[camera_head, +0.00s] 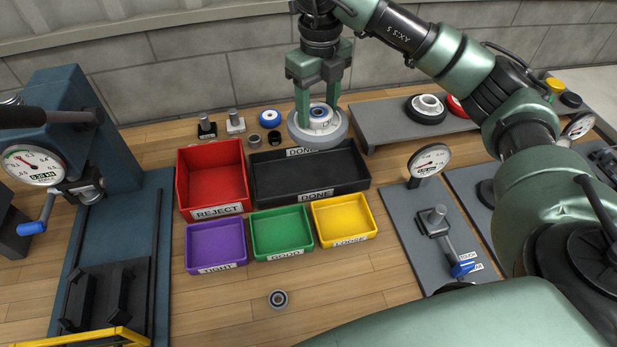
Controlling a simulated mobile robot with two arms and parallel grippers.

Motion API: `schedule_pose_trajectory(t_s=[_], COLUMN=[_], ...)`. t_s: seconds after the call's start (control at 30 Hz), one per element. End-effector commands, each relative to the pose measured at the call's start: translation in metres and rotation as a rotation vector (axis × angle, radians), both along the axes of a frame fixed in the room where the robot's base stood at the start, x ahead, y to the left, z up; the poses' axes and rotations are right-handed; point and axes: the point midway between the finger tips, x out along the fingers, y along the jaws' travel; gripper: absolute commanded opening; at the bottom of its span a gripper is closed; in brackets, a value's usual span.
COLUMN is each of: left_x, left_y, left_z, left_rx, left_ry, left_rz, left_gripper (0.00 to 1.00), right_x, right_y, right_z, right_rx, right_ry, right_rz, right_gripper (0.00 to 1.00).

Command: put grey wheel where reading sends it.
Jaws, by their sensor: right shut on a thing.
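My right gripper (318,106) is shut on the grey wheel (303,134), a pale disc with a blue-ringed hub. It holds the wheel above the back edge of the black DONE tray (263,180), partly hiding its rear label. The red REJECT bin (184,180) stands left of that tray. In front are the purple TIGHT bin (193,235), the green GOOD bin (309,227) and the yellow LOOSE bin (372,209). All bins look empty. Dial gauges stand at left (38,166) and right (429,161); their exact readings are too small to tell. My left gripper is not in view.
A grey shelf (376,128) at the back right holds a black-tyred wheel (426,108) and a red wheel (456,105). A small ring (278,299) lies on the front wood. A blue press (75,105) stands left. My right arm crosses the right side.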

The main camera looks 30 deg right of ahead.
Motion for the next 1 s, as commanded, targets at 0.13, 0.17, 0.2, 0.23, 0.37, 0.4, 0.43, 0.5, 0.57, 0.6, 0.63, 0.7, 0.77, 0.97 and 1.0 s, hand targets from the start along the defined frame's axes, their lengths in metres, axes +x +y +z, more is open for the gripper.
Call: schedule_pose_trajectory(t_s=[0.13, 0.17, 0.2, 0.23, 0.37, 0.4, 0.43, 0.5, 0.57, 0.6, 0.63, 0.7, 0.77, 0.97, 1.0], left_x=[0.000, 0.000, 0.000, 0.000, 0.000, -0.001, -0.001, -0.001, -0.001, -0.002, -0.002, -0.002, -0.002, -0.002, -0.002], left_y=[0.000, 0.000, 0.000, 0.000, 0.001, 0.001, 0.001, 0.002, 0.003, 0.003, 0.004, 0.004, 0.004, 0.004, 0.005], left_z=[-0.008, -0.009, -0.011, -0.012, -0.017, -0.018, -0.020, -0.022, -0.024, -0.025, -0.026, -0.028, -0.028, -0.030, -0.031], left_rx=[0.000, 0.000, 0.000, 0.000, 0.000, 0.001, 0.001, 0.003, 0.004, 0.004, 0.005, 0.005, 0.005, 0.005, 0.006], left_ry=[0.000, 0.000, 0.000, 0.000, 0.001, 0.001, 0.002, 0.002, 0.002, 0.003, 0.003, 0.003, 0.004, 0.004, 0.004], left_rz=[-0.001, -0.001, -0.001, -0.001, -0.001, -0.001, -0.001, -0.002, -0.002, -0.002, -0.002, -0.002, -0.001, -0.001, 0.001], left_gripper=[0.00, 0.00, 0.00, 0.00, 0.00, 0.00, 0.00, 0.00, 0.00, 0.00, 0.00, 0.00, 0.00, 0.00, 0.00], right_x=[0.011, 0.012, 0.015, 0.016, 0.024, 0.025, 0.027, 0.030, 0.032, 0.034, 0.035, 0.037, 0.038, 0.039, 0.039], right_y=[-0.013, -0.015, -0.019, -0.021, -0.033, -0.036, -0.039, -0.045, -0.049, -0.052, -0.055, -0.058, -0.061, -0.065, -0.065], right_z=[-0.003, -0.003, -0.004, -0.004, -0.006, -0.007, -0.007, -0.008, -0.009, -0.010, -0.010, -0.010, -0.011, -0.017, -0.023], right_rx=[0.013, 0.016, 0.020, 0.022, 0.030, 0.033, 0.034, 0.037, 0.040, 0.041, 0.041, 0.043, 0.043, 0.040, 0.039], right_ry=[-0.004, -0.004, -0.005, -0.005, -0.005, -0.004, -0.003, -0.001, 0.000, 0.000, 0.000, 0.001, 0.002, 0.006, 0.006], right_rz=[-0.394, -0.474, -0.580, -0.659, -1.004, -1.109, -1.189, -1.368, -1.511, -1.599, -1.661, -1.784, -1.871, -2.013, -2.022], right_gripper=[0.00, 0.00, 0.00, 0.00, 0.00, 0.00, 0.00, 0.00, 0.00, 0.00, 0.00, 0.00, 0.00, 0.00, 0.00])
